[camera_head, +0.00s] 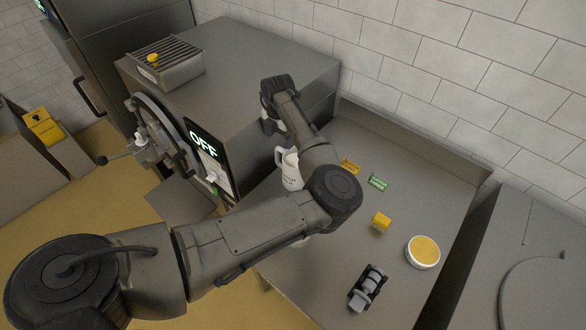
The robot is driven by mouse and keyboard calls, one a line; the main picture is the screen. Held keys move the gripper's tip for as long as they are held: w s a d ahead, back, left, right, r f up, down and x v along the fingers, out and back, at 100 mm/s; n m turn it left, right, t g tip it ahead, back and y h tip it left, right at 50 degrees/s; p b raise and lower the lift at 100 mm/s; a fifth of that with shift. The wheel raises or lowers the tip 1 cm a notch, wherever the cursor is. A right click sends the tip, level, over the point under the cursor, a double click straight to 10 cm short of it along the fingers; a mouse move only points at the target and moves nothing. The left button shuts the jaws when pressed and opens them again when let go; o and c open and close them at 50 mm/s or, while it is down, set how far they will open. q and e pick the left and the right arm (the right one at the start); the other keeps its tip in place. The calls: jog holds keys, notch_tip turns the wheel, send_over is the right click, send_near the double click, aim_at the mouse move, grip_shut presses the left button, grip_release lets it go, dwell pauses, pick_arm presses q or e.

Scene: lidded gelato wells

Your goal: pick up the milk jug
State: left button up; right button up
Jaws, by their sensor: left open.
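A white milk jug (291,172) with dark print stands on the grey counter, beside the machine with the OFF display. My left arm crosses in front of it and hides part of its right side and base. My left gripper (268,127) is at the end of that arm, just above and behind the jug in the picture, close to the machine's side. It is open, and its fingers are mostly hidden by the wrist. I cannot tell how far it is from the jug. My right gripper is not in view.
The machine (240,75) bears a wire-topped container (170,68). On the counter (405,190) lie an orange tag (350,166), a green tag (377,182), a yellow block (380,222), a round yellow-topped tub (423,252) and a black-and-grey item (368,288). A tiled wall closes the back.

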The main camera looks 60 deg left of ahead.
aim_at(281, 148)
pick_arm(q)
jog(key=shift+d+f, duration=0.1)
jog(key=shift+f, duration=2.95)
jog(key=shift+c, duration=0.5)
jog(key=c, duration=0.8)
